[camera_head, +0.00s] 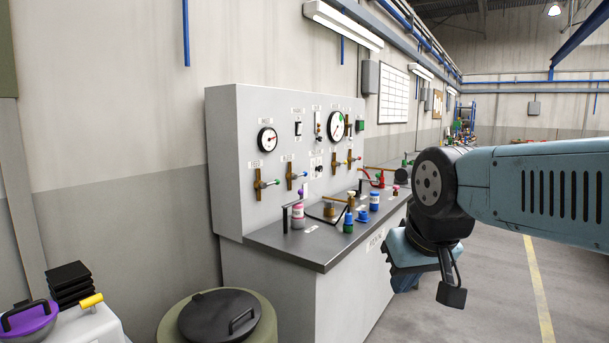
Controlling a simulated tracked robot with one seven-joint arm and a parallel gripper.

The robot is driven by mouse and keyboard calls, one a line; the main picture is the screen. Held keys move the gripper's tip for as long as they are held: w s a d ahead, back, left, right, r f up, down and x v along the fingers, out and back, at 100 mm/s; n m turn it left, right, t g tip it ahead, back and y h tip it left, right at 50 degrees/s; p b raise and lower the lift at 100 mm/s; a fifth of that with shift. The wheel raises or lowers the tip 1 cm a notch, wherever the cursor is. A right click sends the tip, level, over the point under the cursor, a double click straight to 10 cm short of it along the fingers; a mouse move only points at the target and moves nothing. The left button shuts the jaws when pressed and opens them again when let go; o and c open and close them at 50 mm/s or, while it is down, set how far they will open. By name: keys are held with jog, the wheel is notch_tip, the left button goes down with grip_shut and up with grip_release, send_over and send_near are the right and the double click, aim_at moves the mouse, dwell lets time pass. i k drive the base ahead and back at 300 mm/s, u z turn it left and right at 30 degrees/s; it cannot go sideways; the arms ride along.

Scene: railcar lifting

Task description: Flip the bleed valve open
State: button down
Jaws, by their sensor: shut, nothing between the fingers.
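A grey test bench with an upright panel (228,150) stands against the wall. My gripper (404,286) hangs at the right, in front of the bench's right end, apart from the valves. It is shut and empty; its fingertips are hard to make out.
The dark benchtop (321,257) holds several small fittings and containers, including a pink-and-white one (298,216) and a blue-and-white one (375,201). A lidded drum (180,318) stands in front at the left. The floor right of the bench is clear.

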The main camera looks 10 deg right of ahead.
aim_at(294, 176)
jog(key=k, duration=0.15)
jog(key=z, duration=0.5)
jog(key=i, duration=0.8)
jog(key=z, duration=0.45)
jog(key=i, duration=0.9)
jog(key=u, duration=0.65)
jog(key=k, duration=0.85)
jog(key=u, duration=0.15)
jog(key=i, duration=0.95)
jog(key=z, duration=0.1)
